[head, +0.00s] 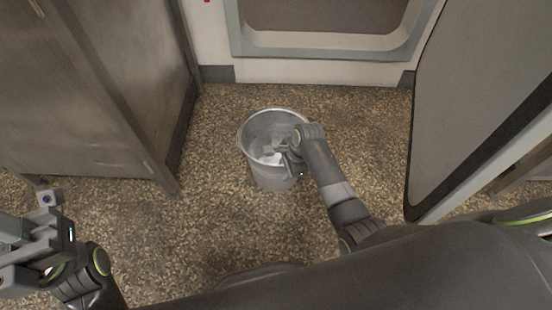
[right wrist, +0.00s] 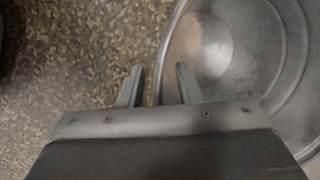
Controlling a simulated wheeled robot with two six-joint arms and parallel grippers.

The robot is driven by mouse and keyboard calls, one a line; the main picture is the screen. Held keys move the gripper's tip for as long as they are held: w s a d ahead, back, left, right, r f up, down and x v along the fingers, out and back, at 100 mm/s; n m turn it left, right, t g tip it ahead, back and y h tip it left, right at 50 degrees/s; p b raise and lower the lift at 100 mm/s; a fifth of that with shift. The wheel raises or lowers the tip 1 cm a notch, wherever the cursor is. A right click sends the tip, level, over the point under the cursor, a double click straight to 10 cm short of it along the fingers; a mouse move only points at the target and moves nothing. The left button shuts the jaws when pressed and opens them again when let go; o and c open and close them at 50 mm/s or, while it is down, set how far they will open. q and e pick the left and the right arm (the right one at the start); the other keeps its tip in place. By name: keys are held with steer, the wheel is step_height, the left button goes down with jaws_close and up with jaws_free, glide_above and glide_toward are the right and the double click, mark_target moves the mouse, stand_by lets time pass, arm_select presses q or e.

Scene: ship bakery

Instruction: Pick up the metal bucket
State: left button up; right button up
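The metal bucket (head: 268,178) stands upright on the speckled floor in the middle of the head view. It is open at the top and looks empty. My right gripper (head: 278,150) is at the right side of its rim, partly hidden by my own wrist. In the right wrist view the bucket (right wrist: 225,45) fills the right side. The two fingers of my right gripper (right wrist: 159,84) are apart, with the bucket's rim running between them. I cannot tell whether they touch it. My left gripper (head: 35,235) is at the left edge of the head view, away from the bucket.
A metal cabinet (head: 90,90) stands on the left. An open grey door (head: 475,90) is on the right. A white wall with a framed doorway (head: 325,45) is behind the bucket. The floor (head: 215,220) around the bucket is clear.

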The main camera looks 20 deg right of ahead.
steer(key=shift+r, duration=0.1)
jaws_close()
steer(key=shift+w, duration=0.1)
stand_by(1.1)
